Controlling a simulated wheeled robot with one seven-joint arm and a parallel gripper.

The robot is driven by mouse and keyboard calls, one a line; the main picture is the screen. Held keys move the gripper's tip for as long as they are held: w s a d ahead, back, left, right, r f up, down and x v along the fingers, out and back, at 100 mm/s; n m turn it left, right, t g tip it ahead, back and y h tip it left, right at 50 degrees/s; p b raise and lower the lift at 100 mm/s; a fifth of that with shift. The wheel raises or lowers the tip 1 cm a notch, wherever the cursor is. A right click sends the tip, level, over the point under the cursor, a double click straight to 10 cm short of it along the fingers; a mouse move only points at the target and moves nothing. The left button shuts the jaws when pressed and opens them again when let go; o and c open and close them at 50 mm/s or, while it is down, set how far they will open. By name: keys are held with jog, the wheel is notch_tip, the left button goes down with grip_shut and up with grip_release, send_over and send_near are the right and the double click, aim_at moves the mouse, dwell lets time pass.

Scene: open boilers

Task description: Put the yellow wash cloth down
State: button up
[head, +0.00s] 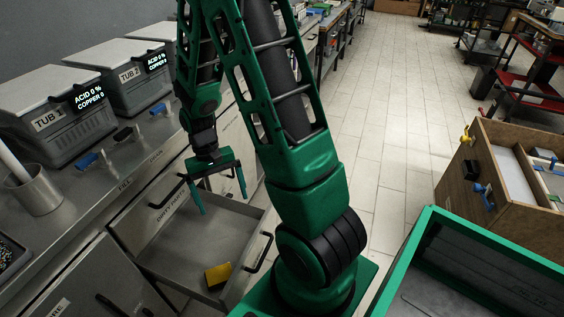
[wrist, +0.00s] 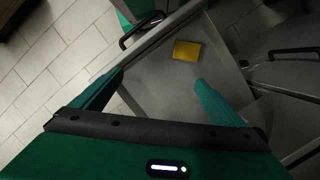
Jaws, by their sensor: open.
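The yellow wash cloth (head: 218,275) lies flat on the floor of the open drawer (head: 190,243), near its front right corner. In the wrist view the yellow wash cloth (wrist: 187,51) lies beyond my fingertips, close to the drawer's edge. My gripper (head: 217,205) is over the drawer, pointing down, with its fingers spread and nothing between them. In the wrist view my gripper (wrist: 158,78) is open and apart from the cloth.
Grey tubs labelled TUB 1 (head: 50,117) and TUB 2 (head: 125,78) stand on the metal counter beside a metal cup (head: 37,190). A wooden box (head: 510,190) and a green-rimmed bin (head: 430,225) are at right. Tiled floor (head: 385,90) is clear beyond.

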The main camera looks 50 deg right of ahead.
jog(key=s+d+r+t, duration=0.1)
jog(key=s+d+r, duration=0.2)
jog(key=s+r, duration=0.6)
jog(key=s+d+r+m+t, duration=0.1)
jog(key=s+d+r, duration=0.2)
jog(key=s+r, duration=0.6)
notch_tip(320, 180, up, 2)
jog(key=shift+s+d+r+t, duration=0.1)
jog(key=shift+s+d+t, duration=0.15)
jog(key=shift+s+t, duration=0.15)
jog(key=shift+w+f+h, duration=0.3)
jog(key=shift+w, duration=0.3)
